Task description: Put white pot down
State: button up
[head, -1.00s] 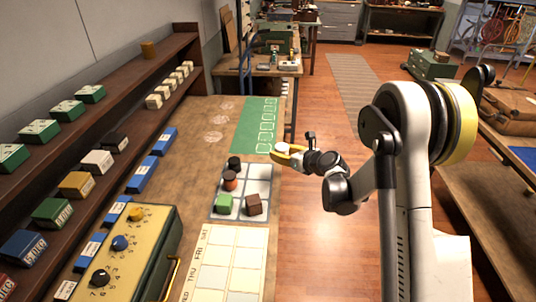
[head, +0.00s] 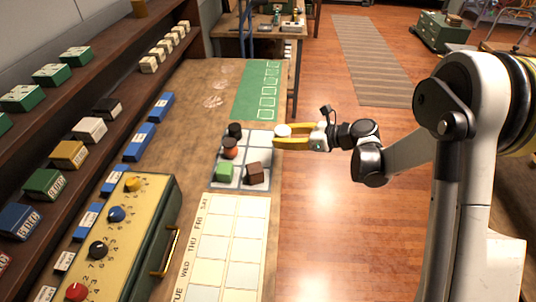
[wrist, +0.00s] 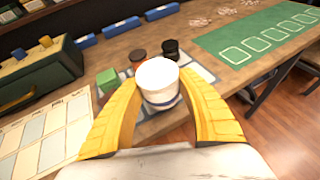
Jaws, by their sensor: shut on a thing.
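The white pot (wrist: 158,82) is a small round white piece with a dark band low on its side. My gripper (head: 283,134) has yellow fingers shut on the white pot (head: 283,129), and it also shows in the wrist view (wrist: 160,95). In the head view the pot is at the right edge of the grey gridded tray (head: 261,144). I cannot tell whether it touches the tray. On the tray are a black pot (head: 235,130), a red-brown pot (head: 229,151), a green block (head: 224,172) and a dark brown block (head: 255,173).
A green mat with white outlines (head: 243,97) lies beyond the tray. A calendar sheet (head: 225,245) lies nearer. A yellow-faced dial box (head: 110,240) stands at left, with shelves of small boxes behind. Floor is open right of the workbench.

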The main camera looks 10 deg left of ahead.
jog(key=b, duration=0.2)
send_over(259, 157)
notch_tip(259, 157, down, 5)
jog(key=shift+r, duration=0.1)
jog(key=shift+f+b, duration=1.05)
jog(key=shift+f, duration=0.9)
jog(key=shift+f, duration=0.15)
jog(key=o, duration=1.3)
